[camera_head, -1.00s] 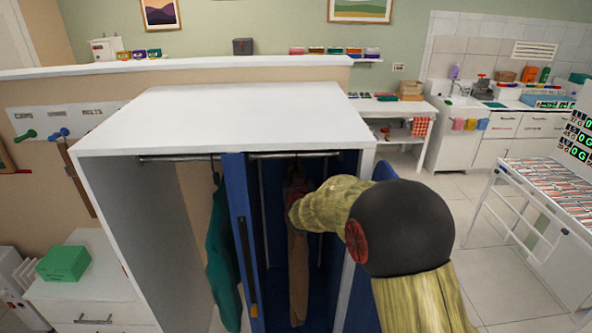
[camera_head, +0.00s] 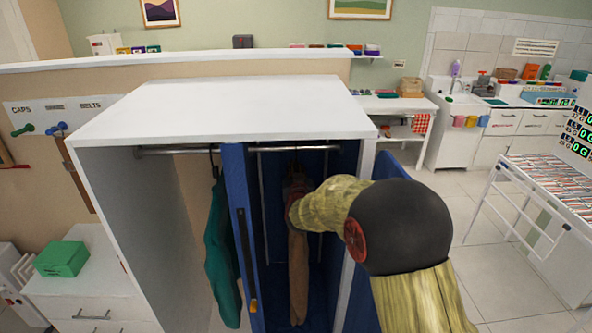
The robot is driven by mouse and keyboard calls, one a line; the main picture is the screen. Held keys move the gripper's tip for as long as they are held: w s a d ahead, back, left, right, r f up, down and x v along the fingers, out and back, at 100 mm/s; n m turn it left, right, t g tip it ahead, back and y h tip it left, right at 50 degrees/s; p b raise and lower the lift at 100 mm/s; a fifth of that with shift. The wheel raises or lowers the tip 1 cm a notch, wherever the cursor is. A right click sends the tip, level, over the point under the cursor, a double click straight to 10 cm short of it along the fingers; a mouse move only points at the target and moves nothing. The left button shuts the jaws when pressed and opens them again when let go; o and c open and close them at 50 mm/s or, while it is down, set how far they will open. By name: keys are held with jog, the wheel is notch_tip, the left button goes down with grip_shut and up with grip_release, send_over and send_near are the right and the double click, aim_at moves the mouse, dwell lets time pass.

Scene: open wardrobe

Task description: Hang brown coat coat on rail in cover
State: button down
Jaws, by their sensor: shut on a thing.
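The brown coat (camera_head: 298,270) hangs down inside the blue cover (camera_head: 262,215), within the open white wardrobe. My gripper (camera_head: 296,180) is at the coat's top, just under the rail (camera_head: 290,149), and is shut on the coat's hanger area. My arm hides part of the grip, and I cannot tell whether the hook rests on the rail. A teal coat (camera_head: 220,255) hangs on the rail to the left, outside the cover's blue left side.
The wardrobe's white top (camera_head: 225,110) lies just above the rail. A blue panel (camera_head: 398,168) stands right of the opening, behind my arm. A green box (camera_head: 62,258) sits on the drawers at left.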

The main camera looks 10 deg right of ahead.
jog(key=shift+f+b, duration=0.35)
jog(key=shift+b, duration=0.2)
dwell(0.5)
jog(key=c, duration=1.8)
grip_release()
jog(key=shift+o, duration=0.6)
jog(key=shift+s+f, duration=0.1)
jog(key=shift+f, duration=0.1)
jog(key=v, duration=1.1)
jog(key=shift+s+a+r, duration=0.1)
jog(key=shift+s+r, duration=0.1)
jog(key=shift+s+a+r, duration=0.15)
jog(key=shift+s+a, duration=0.05)
jog(key=shift+s, duration=0.3)
jog(key=s+f+g+y+b, duration=0.1)
jog(key=s+f+g, duration=0.1)
jog(key=s, duration=1.1)
jog(key=s+f+n+g+y+b, duration=0.1)
jog(key=s+g, duration=0.4)
jog(key=s, duration=0.9)
jog(key=s+f+n+g+y+b, duration=0.1)
jog(key=s+f+g+b, duration=0.2)
jog(key=s, duration=1.1)
jog(key=shift+f+g, duration=0.4)
jog(key=shift+f, duration=0.2)
